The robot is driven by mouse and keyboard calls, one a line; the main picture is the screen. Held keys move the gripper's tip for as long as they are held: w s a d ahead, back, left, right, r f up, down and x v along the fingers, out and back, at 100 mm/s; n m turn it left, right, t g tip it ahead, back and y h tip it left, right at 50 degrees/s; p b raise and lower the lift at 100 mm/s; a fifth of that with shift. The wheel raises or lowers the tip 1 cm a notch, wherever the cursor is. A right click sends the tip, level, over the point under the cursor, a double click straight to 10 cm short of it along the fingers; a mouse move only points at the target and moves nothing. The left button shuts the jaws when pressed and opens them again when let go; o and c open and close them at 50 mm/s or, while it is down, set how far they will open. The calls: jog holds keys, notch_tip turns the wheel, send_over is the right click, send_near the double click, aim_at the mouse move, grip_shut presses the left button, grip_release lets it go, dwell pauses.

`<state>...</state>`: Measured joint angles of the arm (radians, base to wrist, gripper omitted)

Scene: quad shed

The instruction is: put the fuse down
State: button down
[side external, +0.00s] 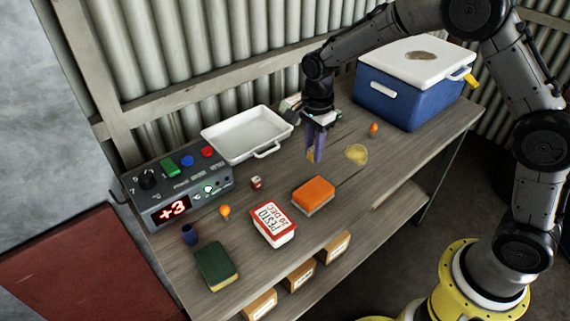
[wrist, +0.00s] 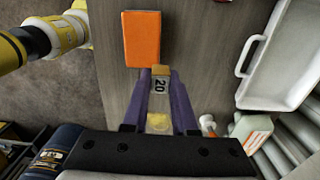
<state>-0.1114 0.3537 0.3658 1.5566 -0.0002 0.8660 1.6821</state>
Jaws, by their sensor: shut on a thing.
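My gripper (side external: 315,150) points down over the middle of the wooden bench, its purple fingers shut on the fuse. In the wrist view the fuse (wrist: 160,85) sits between the fingertips (wrist: 160,76); it is small, with a tan-yellow end and a pale face marked "20". In the side view only a bit of yellow (side external: 310,156) shows at the fingertips. I cannot tell whether the fuse touches the bench or hangs just above it.
An orange-topped block (side external: 314,190) lies in front of my gripper, a yellow disc (side external: 357,154) to the right. Bare bench (side external: 335,172) shows between.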

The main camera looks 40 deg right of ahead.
aim_at(285, 171)
jog(key=w+f, duration=0.4)
jog(key=w, duration=0.1)
jog(key=w+f, duration=0.2)
jog(key=w, duration=0.1)
jog(key=shift+w+a+f, duration=0.15)
jog(key=shift+a+f, duration=0.1)
jog(key=shift+a, duration=0.15)
jog(key=shift+w+a+f, duration=0.1)
jog(key=shift+w+f, duration=0.4)
jog(key=shift+f, duration=0.1)
jog(key=shift+w+f, duration=0.2)
jog(key=shift+f, duration=1.45)
jog(key=shift+f, duration=0.2)
jog(key=c, duration=0.7)
grip_release()
jog(key=shift+r, duration=0.1)
